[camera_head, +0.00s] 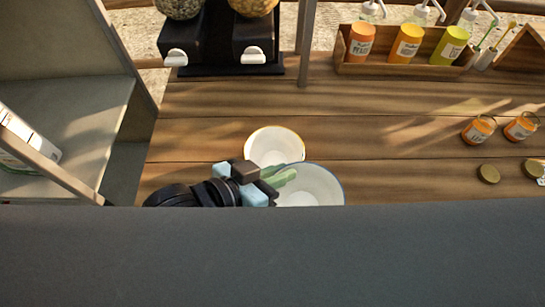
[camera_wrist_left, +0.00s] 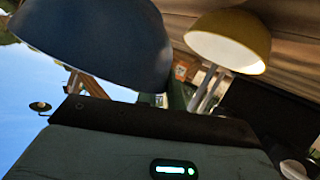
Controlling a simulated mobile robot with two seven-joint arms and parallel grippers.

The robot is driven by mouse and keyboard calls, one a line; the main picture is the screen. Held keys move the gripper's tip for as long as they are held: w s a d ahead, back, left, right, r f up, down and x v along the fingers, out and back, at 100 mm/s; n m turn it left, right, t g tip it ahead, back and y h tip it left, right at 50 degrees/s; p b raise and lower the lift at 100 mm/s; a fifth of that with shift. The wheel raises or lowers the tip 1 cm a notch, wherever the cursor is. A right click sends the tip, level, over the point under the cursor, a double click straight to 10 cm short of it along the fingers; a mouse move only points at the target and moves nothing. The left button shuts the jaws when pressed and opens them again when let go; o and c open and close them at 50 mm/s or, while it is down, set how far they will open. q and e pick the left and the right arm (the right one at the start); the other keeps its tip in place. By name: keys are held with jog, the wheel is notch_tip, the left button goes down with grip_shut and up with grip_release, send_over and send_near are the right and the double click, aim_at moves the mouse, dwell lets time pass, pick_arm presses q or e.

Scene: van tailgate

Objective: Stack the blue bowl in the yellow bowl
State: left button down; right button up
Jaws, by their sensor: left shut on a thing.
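The blue bowl (camera_head: 318,184) has a white inside and a blue rim in the head view; its lower part is cut off by a dark grey surface. Its blue outside fills the upper left of the left wrist view (camera_wrist_left: 95,40). The yellow bowl (camera_head: 274,146) stands on the wooden top just behind and left of it, and shows at upper right in the wrist view (camera_wrist_left: 232,38). My left gripper (camera_head: 281,177) is shut on the blue bowl at its left rim. I cannot tell how high the blue bowl is. My right gripper is not in view.
A wooden crate (camera_head: 400,70) with several bottles stands at the back right. Two orange jars (camera_head: 478,130) and loose lids (camera_head: 488,173) lie at the right. Black dispensers (camera_head: 215,45) stand at the back left. The wood right of the yellow bowl is clear.

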pick_arm(q)
jog(key=shift+s+d, duration=0.3)
jog(key=shift+s, duration=0.1)
send_over(257, 136)
jog(key=shift+a+f+b, duration=0.1)
jog(key=shift+f+b, duration=0.35)
jog(key=shift+f, duration=2.1)
pick_arm(e)
jog(key=shift+s+f, duration=0.4)
jog(key=shift+f, duration=0.35)
pick_arm(q)
jog(key=shift+s+f+g, duration=0.1)
jog(key=shift+f+g, duration=0.2)
jog(key=shift+f, duration=0.25)
pick_arm(e)
jog(key=shift+s+f, duration=0.15)
jog(key=shift+f, duration=0.05)
pick_arm(q)
jog(key=c, duration=1.5)
grip_release()
